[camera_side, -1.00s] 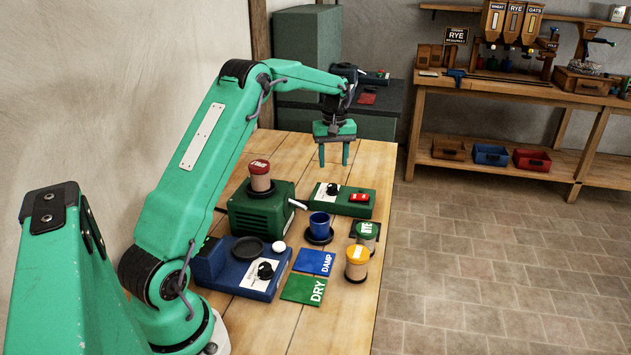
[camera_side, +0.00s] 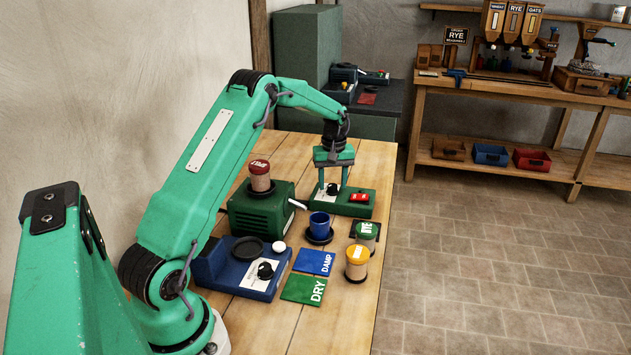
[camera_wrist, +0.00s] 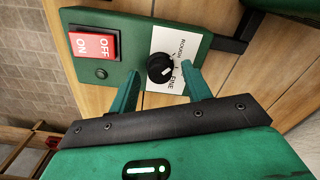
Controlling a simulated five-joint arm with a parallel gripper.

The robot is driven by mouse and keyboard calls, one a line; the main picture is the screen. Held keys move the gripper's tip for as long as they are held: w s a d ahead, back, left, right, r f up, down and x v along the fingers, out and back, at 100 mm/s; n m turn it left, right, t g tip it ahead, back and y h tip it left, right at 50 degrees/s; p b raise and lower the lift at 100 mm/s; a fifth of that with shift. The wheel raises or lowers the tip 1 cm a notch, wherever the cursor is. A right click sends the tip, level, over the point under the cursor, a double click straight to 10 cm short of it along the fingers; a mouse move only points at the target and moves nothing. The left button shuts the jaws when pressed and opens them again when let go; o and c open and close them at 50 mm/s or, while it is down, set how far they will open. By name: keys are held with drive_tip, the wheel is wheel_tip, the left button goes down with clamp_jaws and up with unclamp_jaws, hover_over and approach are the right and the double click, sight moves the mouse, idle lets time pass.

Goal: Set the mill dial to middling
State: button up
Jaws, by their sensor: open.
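The mill dial is a black round knob (camera_wrist: 160,68) on a white label plate (camera_wrist: 174,48) of a green control box (camera_side: 356,203). The label reads ROUGH at one end and FINE at the other. The knob has a short white mark, which seems to point toward the FINE side; the exact setting is hard to tell. In the side view the knob (camera_side: 332,189) is between the fingertips. My gripper (camera_side: 333,182) is open and points down over the box. In the wrist view its fingers (camera_wrist: 164,80) stand on both sides of the knob, apparently without touching it.
A red ON/OFF switch (camera_wrist: 92,45) is on the same box. The green mill (camera_side: 262,212) with a red-lidded jar (camera_side: 260,177) stands to the left. A blue cup (camera_side: 319,224), a green-lidded jar (camera_side: 367,232) and a blue device (camera_side: 240,268) with another knob are nearer.

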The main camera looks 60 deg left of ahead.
drive_tip(key=shift+f, duration=0.2)
drive_tip(key=c, duration=1)
drive_tip(key=shift+m, duration=0.5)
drive_tip(key=m, duration=0.8)
drive_tip(key=shift+m, duration=0.4)
drive_tip(key=shift+r, duration=0.1)
